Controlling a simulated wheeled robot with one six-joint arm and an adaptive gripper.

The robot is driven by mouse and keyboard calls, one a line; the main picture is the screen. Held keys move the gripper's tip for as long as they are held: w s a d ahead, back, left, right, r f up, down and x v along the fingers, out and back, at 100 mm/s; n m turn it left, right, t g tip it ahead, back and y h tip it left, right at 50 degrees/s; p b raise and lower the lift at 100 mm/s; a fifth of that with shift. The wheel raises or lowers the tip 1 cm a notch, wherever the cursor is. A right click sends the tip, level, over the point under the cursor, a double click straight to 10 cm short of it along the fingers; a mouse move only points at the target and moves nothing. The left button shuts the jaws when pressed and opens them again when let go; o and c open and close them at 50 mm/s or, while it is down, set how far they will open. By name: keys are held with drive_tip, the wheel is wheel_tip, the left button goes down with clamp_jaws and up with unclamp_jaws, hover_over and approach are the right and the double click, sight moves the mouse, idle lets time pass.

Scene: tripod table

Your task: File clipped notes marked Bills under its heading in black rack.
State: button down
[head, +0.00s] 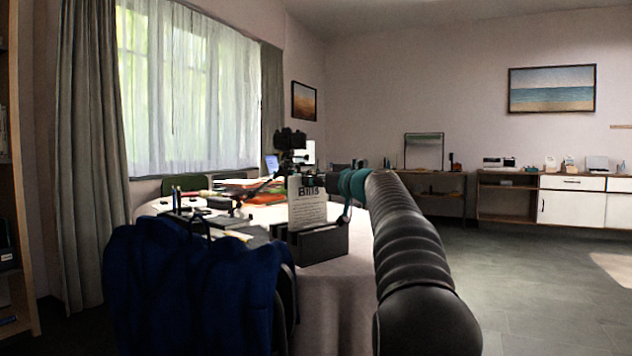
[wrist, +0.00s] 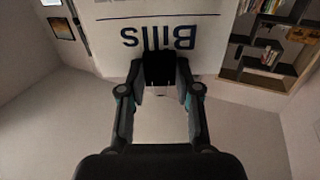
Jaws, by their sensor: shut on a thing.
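The clipped notes, a white sheet headed "Bills" (head: 307,208), stand upright in the head view, with small print below the heading. In the wrist view the sheet (wrist: 112,32) appears upside down, with a black clip (wrist: 159,68) at its heading edge. My gripper (wrist: 160,92) is shut on this clip. The black rack (head: 322,244) stands on the table just below the sheet. The sheet's lower edge meets the rack's top in the head view; I cannot tell whether it is inside a compartment. No headings on the rack are readable.
The round table (head: 345,280) has a pale cloth. A black camera-like device (head: 290,140) stands behind the sheet. Papers and folders (head: 265,198) lie farther back. A dark blue draped thing (head: 190,285) fills the near left. Floor at right is clear.

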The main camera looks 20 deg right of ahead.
drive_tip(key=shift+f, duration=0.55)
drive_tip(key=shift+f+b, duration=0.3)
drive_tip(key=shift+b, duration=0.1)
drive_tip(key=shift+f, duration=0.1)
drive_tip(key=c, duration=0.7)
unclamp_jaws()
drive_tip(key=v, duration=1.2)
